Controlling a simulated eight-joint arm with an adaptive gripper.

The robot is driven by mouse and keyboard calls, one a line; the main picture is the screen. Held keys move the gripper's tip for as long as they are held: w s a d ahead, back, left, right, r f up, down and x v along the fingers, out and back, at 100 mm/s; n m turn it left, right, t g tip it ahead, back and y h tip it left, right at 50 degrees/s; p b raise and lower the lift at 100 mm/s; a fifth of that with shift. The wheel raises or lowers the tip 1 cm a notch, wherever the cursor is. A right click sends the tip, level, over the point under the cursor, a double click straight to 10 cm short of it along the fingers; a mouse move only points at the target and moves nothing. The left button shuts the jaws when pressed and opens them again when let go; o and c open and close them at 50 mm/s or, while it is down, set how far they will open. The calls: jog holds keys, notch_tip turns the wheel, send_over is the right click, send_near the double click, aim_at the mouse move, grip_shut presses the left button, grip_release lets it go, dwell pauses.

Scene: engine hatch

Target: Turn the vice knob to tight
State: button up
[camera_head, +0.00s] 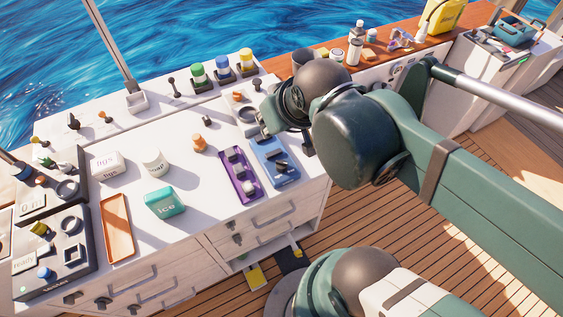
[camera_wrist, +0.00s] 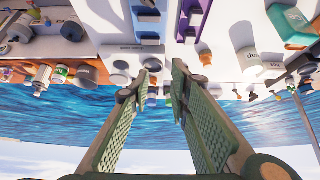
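I cannot pick out the vice knob with certainty in either view. A blue holder (camera_head: 284,174) with dark and grey parts stands at the right end of the white counter; it also shows at the top of the wrist view (camera_wrist: 145,32). A small dark label with unreadable text lies by it, and grey round pieces (camera_wrist: 120,67) sit near the left fingertip. My gripper (camera_wrist: 165,67) is open, with nothing visible between its green ribbed fingers. In the head view it hangs by the counter's right back end, and my arm hides part of that area.
A purple holder (camera_head: 240,175) stands left of the blue one. A teal box (camera_head: 164,203), an orange tray (camera_head: 117,228) and white containers are farther left. Green, blue and yellow knobs line the back ledge. Bottles (camera_head: 355,48) stand on the wooden shelf behind my arm.

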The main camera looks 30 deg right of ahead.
jog(key=o, duration=0.5)
jog(key=shift+w+f, duration=0.1)
jog(key=shift+f, duration=0.05)
jog(key=shift+c, duration=0.2)
jog(key=n+g+p, duration=0.4)
jog(key=n+g, duration=0.2)
jog(key=g, duration=0.1)
send_over(283, 163)
jog(key=shift+h, duration=0.3)
jog(key=shift+a+f, duration=0.15)
jog(key=shift+f, duration=3)
jog(key=shift+a+f, duration=0.1)
jog(key=shift+f, duration=3.05)
jog(key=shift+f, duration=0.1)
jog(key=shift+d+f+b, duration=0.2)
jog(key=shift+f+b, duration=0.8)
jog(key=shift+f, duration=2.8)
jog(key=shift+c, duration=0.6)
